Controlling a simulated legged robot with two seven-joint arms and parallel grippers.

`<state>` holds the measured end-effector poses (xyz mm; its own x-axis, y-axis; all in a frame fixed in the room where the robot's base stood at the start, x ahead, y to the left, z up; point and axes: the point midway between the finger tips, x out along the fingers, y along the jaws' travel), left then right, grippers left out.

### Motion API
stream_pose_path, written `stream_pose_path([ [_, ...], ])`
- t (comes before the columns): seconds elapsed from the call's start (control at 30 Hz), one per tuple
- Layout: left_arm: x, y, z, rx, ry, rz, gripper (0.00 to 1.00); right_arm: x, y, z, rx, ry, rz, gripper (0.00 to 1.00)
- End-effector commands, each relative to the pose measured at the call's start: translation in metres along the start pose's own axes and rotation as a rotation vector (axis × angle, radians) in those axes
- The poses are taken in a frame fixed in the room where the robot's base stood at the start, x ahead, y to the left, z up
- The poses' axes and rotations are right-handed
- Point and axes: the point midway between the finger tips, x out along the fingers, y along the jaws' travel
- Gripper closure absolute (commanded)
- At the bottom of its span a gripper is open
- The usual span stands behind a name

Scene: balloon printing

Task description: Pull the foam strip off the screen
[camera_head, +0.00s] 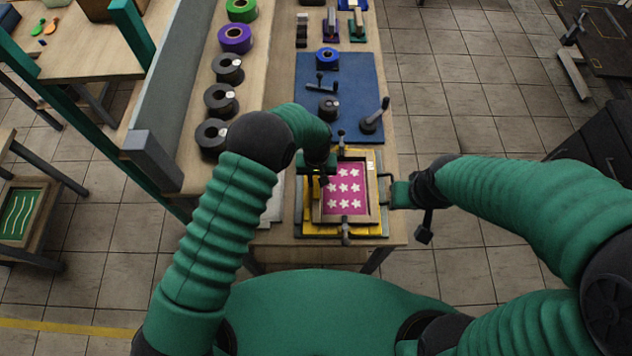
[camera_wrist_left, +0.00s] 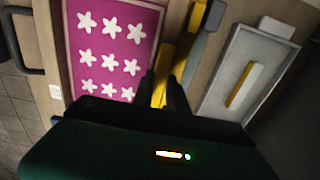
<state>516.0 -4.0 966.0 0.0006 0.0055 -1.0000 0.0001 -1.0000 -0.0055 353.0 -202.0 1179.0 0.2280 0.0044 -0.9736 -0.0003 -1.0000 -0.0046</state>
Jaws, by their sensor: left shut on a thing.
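The screen is a wooden frame (camera_head: 375,200) around a magenta field with white stars (camera_head: 346,190); it also shows in the left wrist view (camera_wrist_left: 112,45). My left gripper (camera_head: 319,178) is at the screen's left edge in the head view. Its dark fingers (camera_wrist_left: 172,92) are close together beside the frame, shut on a narrow yellow piece, seemingly the foam strip (camera_wrist_left: 160,88); the fingers and gripper body hide much of it. My right gripper (camera_head: 396,193) is by the dark handle on the screen's right side; its fingers are too small to judge.
A blue mat (camera_head: 345,85) with tools and several tape rolls (camera_head: 228,68) are farther back.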

Motion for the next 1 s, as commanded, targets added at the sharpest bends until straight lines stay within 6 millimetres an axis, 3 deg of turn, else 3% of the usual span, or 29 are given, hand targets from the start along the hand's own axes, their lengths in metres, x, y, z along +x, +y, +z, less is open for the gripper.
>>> stream_pose_path([
  [1.0,-0.0080,0.0006,0.0011,0.000,-0.001,0.001,1.00,-0.0048,-0.0001,-0.0011,0.000,0.000,0.000,0.64],
])
